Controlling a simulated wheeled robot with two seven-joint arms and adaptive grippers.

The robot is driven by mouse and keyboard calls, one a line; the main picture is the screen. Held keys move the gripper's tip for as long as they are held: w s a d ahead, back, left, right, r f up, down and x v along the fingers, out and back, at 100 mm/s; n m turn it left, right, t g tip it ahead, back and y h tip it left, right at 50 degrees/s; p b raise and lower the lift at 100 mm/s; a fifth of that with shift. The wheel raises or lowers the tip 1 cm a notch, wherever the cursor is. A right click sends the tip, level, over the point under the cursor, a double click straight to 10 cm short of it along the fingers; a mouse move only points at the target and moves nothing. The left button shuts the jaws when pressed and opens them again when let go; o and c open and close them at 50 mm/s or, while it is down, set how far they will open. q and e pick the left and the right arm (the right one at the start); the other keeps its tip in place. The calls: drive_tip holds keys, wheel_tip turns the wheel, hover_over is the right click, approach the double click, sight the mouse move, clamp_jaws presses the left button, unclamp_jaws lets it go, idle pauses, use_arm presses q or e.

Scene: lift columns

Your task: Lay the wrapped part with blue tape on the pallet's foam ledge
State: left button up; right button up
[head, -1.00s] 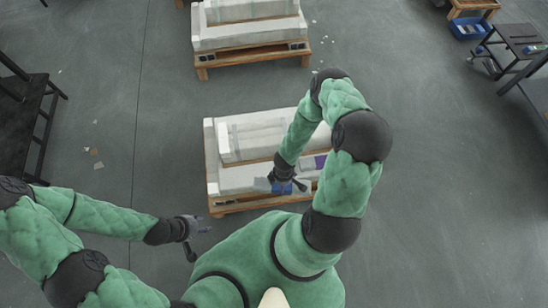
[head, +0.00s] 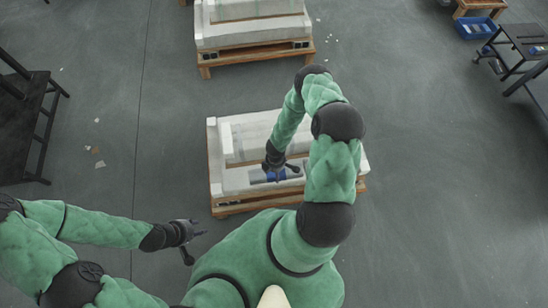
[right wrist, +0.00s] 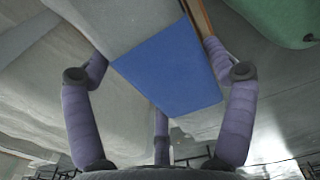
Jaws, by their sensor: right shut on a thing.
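The wrapped part with blue tape (head: 257,178) is a grey bundle at the near side of the front pallet (head: 232,209). Its blue band fills the middle of the right wrist view (right wrist: 165,70). My right gripper (head: 279,169) is shut on it from above, with purple fingers (right wrist: 160,80) around the band. The part is over or on the white foam ledge (head: 232,186); I cannot tell if it touches. My left gripper (head: 196,240) is open and empty, left of the pallet, over the floor.
A long wrapped column (head: 245,142) lies on the foam behind the ledge. A second loaded pallet (head: 255,53) stands farther back. A dark bench (head: 25,125) is at left; a cart (head: 523,40) and a blue bin (head: 474,28) are at far right. Open floor lies between.

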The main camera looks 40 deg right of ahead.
drive_tip(key=w+f, duration=0.1)
drive_tip(key=w+d+f+b, duration=0.1)
drive_tip(key=f, duration=0.1)
drive_tip(key=w+d+f+b, duration=0.1)
drive_tip(key=f, duration=0.1)
drive_tip(key=shift+w+d+f, duration=0.1)
drive_tip(key=shift+w+f, duration=0.15)
drive_tip(key=shift+w, duration=0.15)
wheel_tip(320, 180, down, 3)
drive_tip(key=shift+w+f+b, duration=0.1)
drive_tip(key=shift+f+b, duration=0.1)
drive_tip(key=shift+b, duration=0.75)
drive_tip(key=shift+r, duration=0.1)
drive_tip(key=shift+f+b, duration=0.3)
drive_tip(key=shift+f, duration=0.05)
drive_tip(key=o, duration=1.5)
drive_tip(key=shift+r, duration=0.1)
